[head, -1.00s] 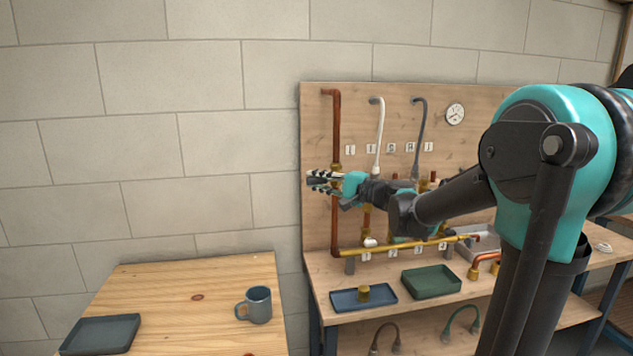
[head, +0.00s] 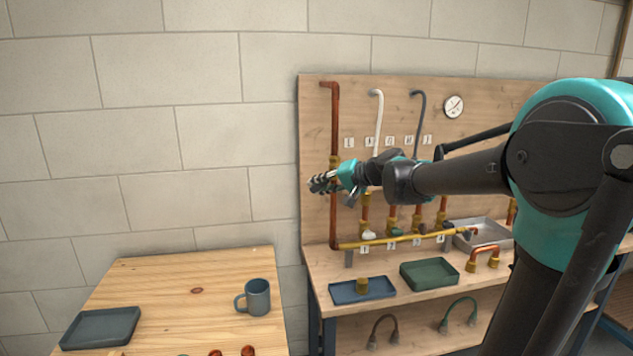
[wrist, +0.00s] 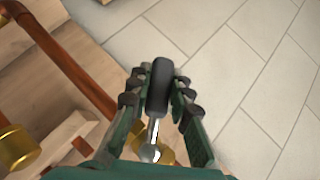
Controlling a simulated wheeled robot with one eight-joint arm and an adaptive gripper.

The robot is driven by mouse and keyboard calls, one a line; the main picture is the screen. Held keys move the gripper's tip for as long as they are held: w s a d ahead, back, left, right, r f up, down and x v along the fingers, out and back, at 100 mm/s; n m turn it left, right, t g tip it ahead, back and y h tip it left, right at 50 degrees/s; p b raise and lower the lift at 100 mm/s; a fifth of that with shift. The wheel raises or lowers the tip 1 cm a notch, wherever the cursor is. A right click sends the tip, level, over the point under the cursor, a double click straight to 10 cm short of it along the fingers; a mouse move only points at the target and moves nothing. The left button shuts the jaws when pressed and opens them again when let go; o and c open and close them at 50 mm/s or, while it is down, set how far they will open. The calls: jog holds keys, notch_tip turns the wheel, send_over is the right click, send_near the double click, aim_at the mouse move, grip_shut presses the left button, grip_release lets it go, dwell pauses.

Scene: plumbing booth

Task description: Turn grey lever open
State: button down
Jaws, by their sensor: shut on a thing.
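The grey lever (wrist: 158,88) shows in the wrist view as a dark rounded grip on a shiny metal stem. The stem runs down to a brass valve body (wrist: 166,154), partly hidden by my gripper. My gripper (wrist: 157,92) is shut on the lever, with its ribbed fingers on both sides of the grip. The lever cannot be made out clearly there.
A wooden pipe board (head: 460,150) carries several pipes, a white hose (head: 377,115), a grey hose (head: 420,115) and a gauge (head: 453,106). A yellow pipe (head: 400,240) runs low. Blue (head: 345,296) and green (head: 432,284) trays sit on the bench below. A mug (head: 257,298) stands left.

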jog(key=shift+w+d+f+n+h, duration=0.1)
jog(key=shift+d+f+n+h, duration=0.4)
jog(key=shift+h, duration=0.4)
jog(key=shift+w+d+f+n+h, duration=0.15)
jog(key=shift+d+f+n+h, duration=0.3)
jog(key=shift+h, duration=0.45)
jog(key=shift+w+d+f+n+h, duration=0.1)
jog(key=shift+d+f+n+h, duration=0.2)
jog(key=shift+d+n+h, duration=0.45)
jog(key=shift+a+t, duration=0.2)
jog(key=shift+t, duration=0.1)
jog(key=c, duration=1.4)
grip_release()
jog(key=shift+o, duration=0.2)
jog(key=v, duration=1.2)
jog(key=shift+a, duration=0.1)
jog(key=shift+c, duration=0.4)
